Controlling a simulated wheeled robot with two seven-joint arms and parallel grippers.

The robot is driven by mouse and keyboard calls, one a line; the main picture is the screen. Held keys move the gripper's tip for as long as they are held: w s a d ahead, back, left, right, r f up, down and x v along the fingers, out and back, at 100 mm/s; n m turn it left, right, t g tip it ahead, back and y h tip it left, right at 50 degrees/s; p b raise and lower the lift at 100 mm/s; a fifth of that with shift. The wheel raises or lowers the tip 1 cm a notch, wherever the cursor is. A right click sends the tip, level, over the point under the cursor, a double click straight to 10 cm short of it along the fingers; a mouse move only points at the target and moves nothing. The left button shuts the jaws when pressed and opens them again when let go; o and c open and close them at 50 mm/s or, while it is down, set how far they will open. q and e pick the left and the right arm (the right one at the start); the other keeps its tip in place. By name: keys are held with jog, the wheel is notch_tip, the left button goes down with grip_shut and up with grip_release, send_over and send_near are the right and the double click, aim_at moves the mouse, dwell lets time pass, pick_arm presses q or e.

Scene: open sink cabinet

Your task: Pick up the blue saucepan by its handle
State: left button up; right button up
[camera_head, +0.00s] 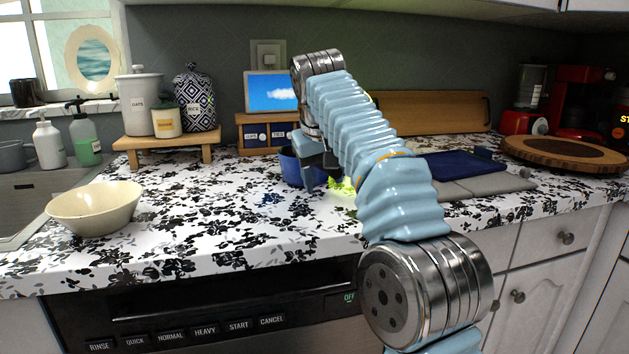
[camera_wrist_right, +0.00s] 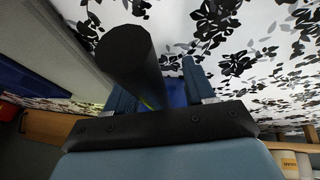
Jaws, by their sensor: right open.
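The blue saucepan (camera_head: 291,168) stands on the floral counter, partly hidden behind my right gripper and arm. My right gripper (camera_head: 320,172) is open at the right side of the pan, pointing down. In the right wrist view a patch of blue (camera_wrist_right: 173,93) shows beyond the gripper (camera_wrist_right: 160,88), probably the pan. A thick black cylinder (camera_wrist_right: 130,62) stands out close to the camera by one finger; I cannot tell for sure whether it is the handle. In the head view no handle shows clearly. My left gripper is in neither view.
A cream bowl (camera_head: 95,208) stands at the left by the sink. Canisters stand on a wooden riser (camera_head: 165,144). A yellow-green item (camera_head: 342,186) lies beside the pan. A dark blue item (camera_head: 458,165) lies on a grey mat (camera_head: 480,187) at the right. Counter between bowl and pan is clear.

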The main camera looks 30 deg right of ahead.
jog(key=shift+s+r, duration=0.2)
grip_shut()
dwell(1.2)
